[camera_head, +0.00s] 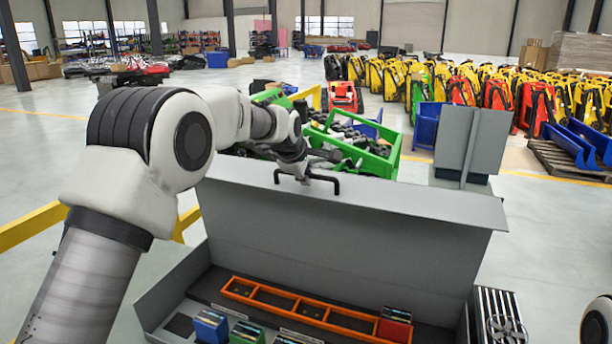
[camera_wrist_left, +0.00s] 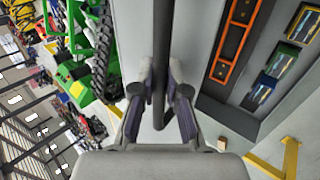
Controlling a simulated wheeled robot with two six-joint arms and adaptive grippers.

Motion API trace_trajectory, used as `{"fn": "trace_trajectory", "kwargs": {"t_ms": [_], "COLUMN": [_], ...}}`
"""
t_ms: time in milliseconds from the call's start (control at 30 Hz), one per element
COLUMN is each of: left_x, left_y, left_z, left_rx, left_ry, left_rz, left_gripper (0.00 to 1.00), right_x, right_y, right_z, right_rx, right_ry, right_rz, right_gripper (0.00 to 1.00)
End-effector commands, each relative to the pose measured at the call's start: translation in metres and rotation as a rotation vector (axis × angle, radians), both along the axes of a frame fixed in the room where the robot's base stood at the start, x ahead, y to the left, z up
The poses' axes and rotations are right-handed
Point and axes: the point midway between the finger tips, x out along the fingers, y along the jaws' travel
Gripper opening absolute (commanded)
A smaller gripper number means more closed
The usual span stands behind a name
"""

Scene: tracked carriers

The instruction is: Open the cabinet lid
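The grey cabinet lid (camera_head: 350,245) is raised and stands steeply up along the far side of the cabinet (camera_head: 165,290), whose inside is visible. A black bar handle (camera_head: 337,184) is fixed at the lid's top edge. My left gripper (camera_head: 304,177) is at this handle. In the left wrist view the handle (camera_wrist_left: 161,30) runs between the two fingers (camera_wrist_left: 161,75), which close on it from both sides. My right gripper is out of view.
Inside the cabinet lie an orange rack (camera_head: 270,306), a red block (camera_head: 395,328) and blue (camera_head: 211,326) and green boxes. A green crate of parts (camera_head: 390,165) stands behind the lid. A grey vented unit (camera_head: 500,315) is at the right.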

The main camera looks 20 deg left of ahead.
Motion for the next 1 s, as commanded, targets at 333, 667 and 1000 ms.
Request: {"fn": "trace_trajectory", "kwargs": {"t_ms": [333,667,1000], "left_x": [0.0,-0.032,-0.076], "left_y": [0.0,0.001,0.002], "left_z": [-0.001,0.04,0.088], "left_rx": [0.0,0.0,0.0], "left_ry": [0.001,-0.004,0.001], "left_rz": [0.0,0.0,0.0], "left_gripper": [0.39,0.39,0.39], "right_x": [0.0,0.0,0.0], "right_y": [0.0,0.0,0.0], "right_z": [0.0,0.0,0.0], "right_rx": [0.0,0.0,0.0], "right_ry": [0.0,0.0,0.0], "right_rz": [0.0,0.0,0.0], "right_gripper": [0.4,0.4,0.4]}}
